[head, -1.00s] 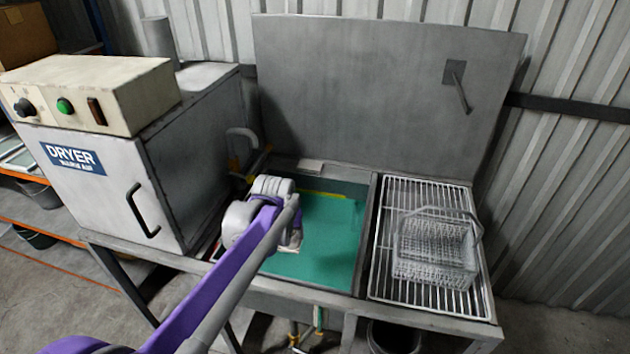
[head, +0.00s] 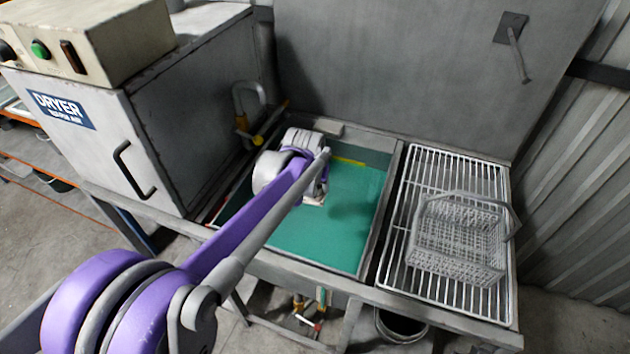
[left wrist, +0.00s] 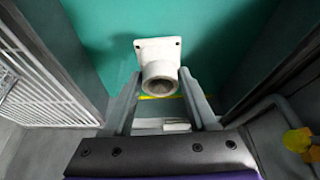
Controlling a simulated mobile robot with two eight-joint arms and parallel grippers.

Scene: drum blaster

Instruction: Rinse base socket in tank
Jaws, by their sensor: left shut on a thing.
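The base socket (left wrist: 159,66) is a white part with a square flange and a round tube. In the left wrist view it sits between the two fingers of my left gripper (left wrist: 160,80), which is shut on it. In the head view my left arm reaches over the tank (head: 384,218), and a pale bit of the socket (head: 314,200) shows below my wrist. The green liquid (head: 325,235) lies under and around it. I cannot tell whether the socket touches the liquid. My fingers are mostly hidden in the head view. My right gripper is in neither view.
A wire rack (head: 395,262) with a grey mesh basket (head: 455,245) adjoins the tank on the right. The dryer (head: 150,120) stands at the left, its door shut. A bent tap (head: 250,100) and a raised back panel (head: 400,70) stand behind.

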